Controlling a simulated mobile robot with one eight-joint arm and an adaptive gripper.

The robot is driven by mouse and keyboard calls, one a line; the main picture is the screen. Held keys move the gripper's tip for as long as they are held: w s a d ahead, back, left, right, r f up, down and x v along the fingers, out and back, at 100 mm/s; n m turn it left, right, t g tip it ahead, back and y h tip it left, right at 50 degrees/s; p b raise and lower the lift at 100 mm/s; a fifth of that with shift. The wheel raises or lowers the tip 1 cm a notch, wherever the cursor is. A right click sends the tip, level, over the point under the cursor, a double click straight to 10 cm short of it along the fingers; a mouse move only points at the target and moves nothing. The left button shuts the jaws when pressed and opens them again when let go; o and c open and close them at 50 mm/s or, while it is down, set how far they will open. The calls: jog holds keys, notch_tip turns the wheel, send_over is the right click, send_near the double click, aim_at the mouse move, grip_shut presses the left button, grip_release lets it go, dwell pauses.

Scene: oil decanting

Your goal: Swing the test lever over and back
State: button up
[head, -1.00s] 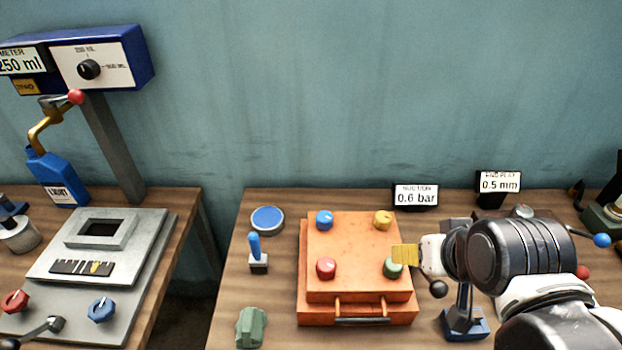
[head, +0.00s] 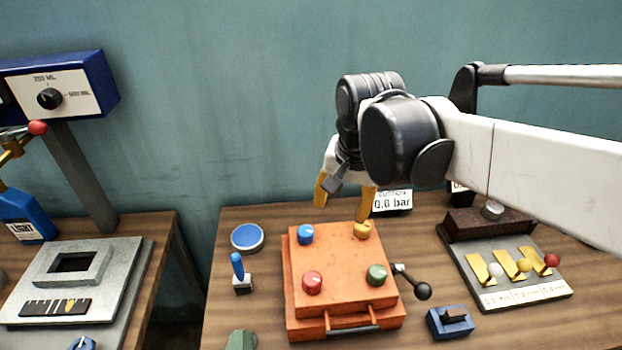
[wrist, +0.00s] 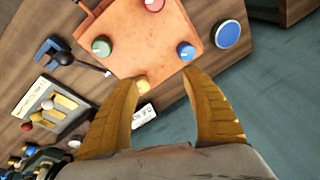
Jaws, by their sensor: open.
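A lever with a black ball end (head: 423,291) sticks out from the right side of the orange box (head: 330,262), slanting toward the front right. I cannot tell for sure that it is the test lever. It also shows in the wrist view (wrist: 86,65), left of the box. A small blue lever (head: 237,265) stands upright on a pale base, left of the box. My gripper (head: 343,200) is open and empty, pointing down over the back edge of the box. In the wrist view its fingers (wrist: 160,80) stand apart, with the yellow knob (wrist: 141,83) near one fingertip.
Blue, yellow, red and green knobs sit on the box. A blue block (head: 450,322) lies front right; a plate with yellow tabs (head: 513,268) lies beyond it. A sign (head: 392,200) stands behind my gripper. Another bench (head: 150,240) is at the left.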

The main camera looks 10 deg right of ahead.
jog(key=w+a+f+m+g, duration=0.1)
jog(key=w+a+m+g, duration=0.1)
jog(key=w+a, duration=0.2)
jog(key=shift+w+a+f, duration=0.15)
jog(key=shift+w, duration=0.05)
dwell(0.4)
